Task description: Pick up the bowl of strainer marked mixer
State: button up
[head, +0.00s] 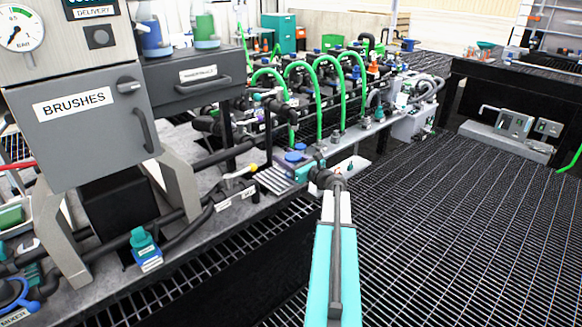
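A label reading MIXER (15,319) sits at the bottom left corner of the head view, on the grey bench. Just above it is a blue ring-shaped part (14,291) on dark piping, cut off by the left picture edge. I cannot tell whether this is the strainer's bowl. A small teal and blue piece with a white label (146,250) stands on the bench to its right; its label is too small to read. My turquoise arm reaches up from the bottom centre. My gripper (322,178) is small and dark at its far end, well right of the MIXER label, and its fingers are not clear.
A grey cabinet marked BRUSHES (80,120) stands above the bench on slanted legs. A drawer (195,78) is beside it. Dark pipework with green hoses (300,75) runs along the bench behind. The grated floor (460,220) at right is open.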

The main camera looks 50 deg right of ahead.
jog(key=c, duration=0.7)
jog(key=shift+r, duration=0.75)
jog(key=s+a+r, duration=0.1)
jog(key=s, duration=0.4)
jog(key=s+a+r+p, duration=0.1)
jog(key=s+a, duration=0.1)
jog(key=s, duration=0.3)
jog(key=s+a+r+p, duration=0.1)
jog(key=s+a, duration=0.1)
jog(key=s, duration=0.3)
jog(key=shift+s+r, duration=0.1)
jog(key=shift+r, duration=0.15)
